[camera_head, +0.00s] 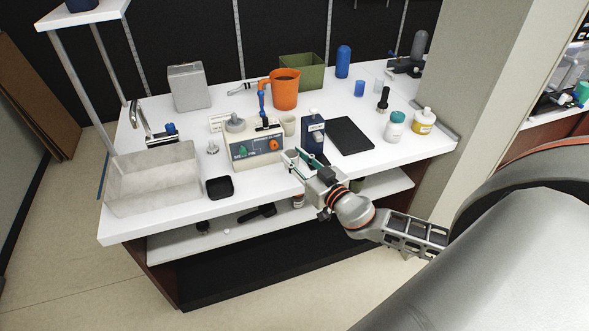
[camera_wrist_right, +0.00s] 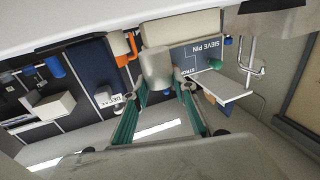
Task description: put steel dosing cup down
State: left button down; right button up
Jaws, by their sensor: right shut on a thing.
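The steel dosing cup (camera_wrist_right: 158,66) is a plain grey cylinder in the right wrist view, between the fingertips of my right gripper (camera_wrist_right: 160,92). The gripper is shut on it. In the head view my right gripper (camera_head: 297,161) is at the front edge of the white counter (camera_head: 370,165), just right of the beige machine (camera_head: 243,153). There the cup is small and partly covered by the fingers, and I cannot tell whether it touches the counter. My left gripper is not in view.
A small beige cup (camera_head: 289,126) stands behind. A black square dish (camera_head: 219,188) and a grey sink basin (camera_head: 152,180) are to the left.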

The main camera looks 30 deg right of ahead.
notch_tip(320, 180, down, 4)
jog(key=shift+r+b, duration=0.25)
jog(key=shift+b, duration=0.15)
jog(key=shift+f, duration=0.15)
jog(key=o, duration=1.1)
jog(key=shift+c, duration=0.2)
